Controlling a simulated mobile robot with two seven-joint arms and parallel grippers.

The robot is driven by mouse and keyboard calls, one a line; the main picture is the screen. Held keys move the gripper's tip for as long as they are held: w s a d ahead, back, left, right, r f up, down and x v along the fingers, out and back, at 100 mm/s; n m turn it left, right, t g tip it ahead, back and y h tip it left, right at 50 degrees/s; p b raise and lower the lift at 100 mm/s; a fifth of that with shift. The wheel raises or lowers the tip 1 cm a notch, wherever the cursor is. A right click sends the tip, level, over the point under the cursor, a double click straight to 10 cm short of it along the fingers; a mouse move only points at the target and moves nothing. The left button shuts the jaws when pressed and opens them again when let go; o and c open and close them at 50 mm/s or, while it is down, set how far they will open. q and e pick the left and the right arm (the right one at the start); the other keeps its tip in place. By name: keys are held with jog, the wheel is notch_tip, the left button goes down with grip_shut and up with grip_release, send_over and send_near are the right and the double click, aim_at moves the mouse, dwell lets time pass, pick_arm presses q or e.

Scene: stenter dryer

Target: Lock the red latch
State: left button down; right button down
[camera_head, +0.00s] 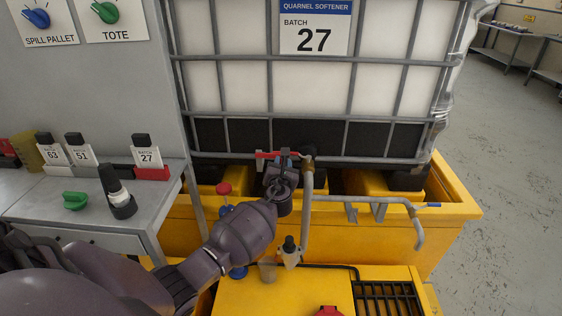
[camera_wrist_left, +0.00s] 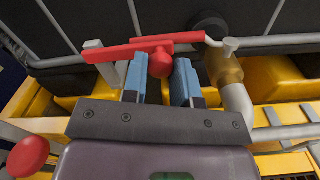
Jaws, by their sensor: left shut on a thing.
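The red latch (camera_head: 264,155) is a red bar by the pipe at the foot of the white tote. It lies nearly level across the left wrist view (camera_wrist_left: 125,51), with a round red knob (camera_wrist_left: 160,63) below its middle. My left gripper (camera_wrist_left: 159,76) has its blue fingers on either side of this knob and is shut on it. In the head view my left gripper (camera_head: 282,166) reaches up to the latch and partly hides it. My right gripper is in neither view.
A brass-coloured fitting (camera_wrist_left: 222,68) and grey pipe (camera_head: 307,205) stand close right of my left gripper. A red knob (camera_head: 224,188) is to its left. The yellow pallet (camera_head: 455,212) surrounds this area.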

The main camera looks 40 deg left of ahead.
pick_arm(q)
jog(key=shift+f, duration=0.1)
jog(key=c, duration=0.9)
grip_release()
jog(key=p+v, duration=0.2)
jog(key=v, duration=0.9)
jog(key=shift+w, duration=0.1)
